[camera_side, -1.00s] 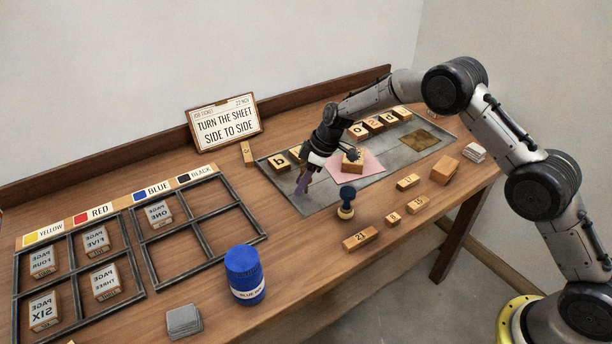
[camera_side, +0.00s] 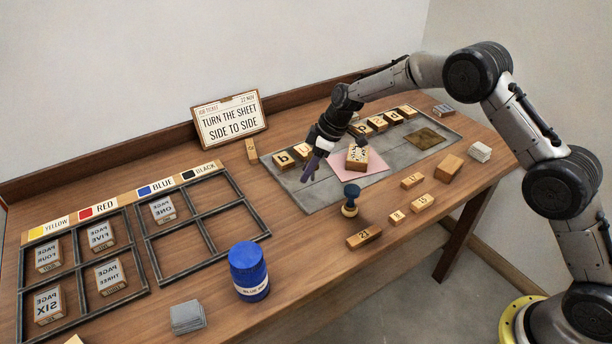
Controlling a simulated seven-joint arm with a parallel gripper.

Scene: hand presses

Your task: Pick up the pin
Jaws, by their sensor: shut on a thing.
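My gripper (camera_side: 309,172) is over the left part of the grey metal plate (camera_side: 319,197), its dark purplish fingers pointing down. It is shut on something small. I take that to be the pin, but it is too small and too dark to make out apart from the fingers. The gap between the fingertips and the plate is hard to judge. The pink sheet (camera_side: 374,171) lies just right of the gripper, with a wooden type block (camera_side: 357,158) on it.
Wooden letter blocks (camera_side: 284,158) stand along the plate's back edge. A blue-knobbed stamp (camera_side: 350,201) stands at its front edge, near numbered blocks (camera_side: 364,237). A blue jar (camera_side: 249,272) and dark-framed compartments (camera_side: 206,244) with page blocks are left. A job ticket (camera_side: 229,122) stands behind.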

